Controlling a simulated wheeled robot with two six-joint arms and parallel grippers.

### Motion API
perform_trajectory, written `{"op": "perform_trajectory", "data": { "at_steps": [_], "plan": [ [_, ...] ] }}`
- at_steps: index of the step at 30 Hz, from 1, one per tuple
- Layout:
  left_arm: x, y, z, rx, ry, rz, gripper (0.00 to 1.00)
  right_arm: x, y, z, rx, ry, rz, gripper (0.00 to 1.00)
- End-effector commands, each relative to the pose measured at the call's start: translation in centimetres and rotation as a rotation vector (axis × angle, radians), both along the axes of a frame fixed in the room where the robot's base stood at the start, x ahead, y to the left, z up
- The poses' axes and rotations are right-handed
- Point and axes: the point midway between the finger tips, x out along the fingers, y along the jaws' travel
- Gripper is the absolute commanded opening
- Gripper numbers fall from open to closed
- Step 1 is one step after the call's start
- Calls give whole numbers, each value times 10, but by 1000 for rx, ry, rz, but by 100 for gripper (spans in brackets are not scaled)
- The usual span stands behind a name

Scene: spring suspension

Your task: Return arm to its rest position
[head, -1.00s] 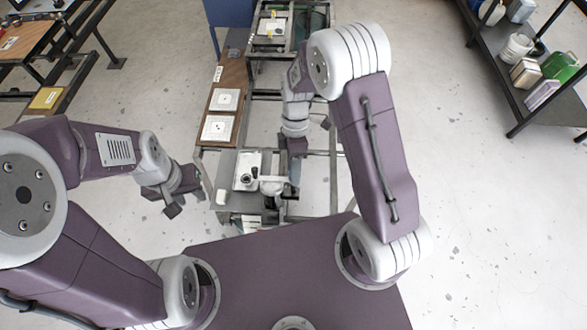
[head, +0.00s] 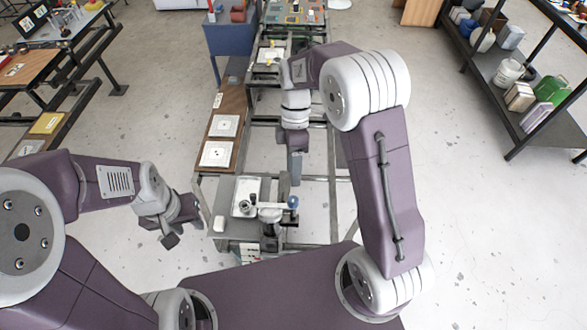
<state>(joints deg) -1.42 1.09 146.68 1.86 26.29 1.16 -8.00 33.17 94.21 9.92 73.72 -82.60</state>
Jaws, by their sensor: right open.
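My right arm reaches in from the right and bends down over the workbench. Its gripper (head: 295,170) is open and hangs above and behind the grey fixture (head: 270,214), apart from it. The fixture has a blue-grey round end (head: 293,202) on its right side. A white tray (head: 240,208) with a small dark round part (head: 245,206) stands to the left of the fixture. My left gripper (head: 182,233) is to the left of the bench, its dark fingers spread and nothing visible between them.
A wooden board (head: 229,158) with white square plates lies on the left of the bench frame. A dark shelf (head: 515,95) with containers stands at right, and another table (head: 40,60) at left. Open floor lies on both sides of the bench.

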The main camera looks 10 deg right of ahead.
Motion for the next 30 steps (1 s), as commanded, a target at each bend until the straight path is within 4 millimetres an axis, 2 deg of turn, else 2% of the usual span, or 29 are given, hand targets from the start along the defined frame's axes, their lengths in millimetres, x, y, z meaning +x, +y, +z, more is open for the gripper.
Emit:
{"op": "perform_trajectory", "data": {
  "at_steps": [11, 14, 16, 18, 20, 25, 28, 30],
  "plan": [
    [0, 0, 0, 0, 0, 0, 36, 0, -1, 0, 1, 0, -1, 50],
    [0, 0, 0, 0, 0, 0, 36, 6, -5, 14, 6, -44, -18, 50],
    [0, 0, 0, 0, 0, 0, 36, -5, -13, 29, 5, -61, -35, 50],
    [0, 0, -1, 0, 0, 0, 36, -28, -26, 36, -19, -85, -82, 50],
    [0, 0, -1, 0, 0, 0, 36, -45, -37, 33, -72, -116, -206, 50],
    [0, 0, -1, 0, 0, 0, 36, -89, -65, 3, -242, -222, -775, 50],
    [0, 0, -1, 0, 0, 0, 36, -102, -72, -16, -295, -256, -1102, 50],
    [0, 0, -1, 0, 0, 0, 36, -102, -75, -24, -309, -267, -1283, 50]
  ]
}}
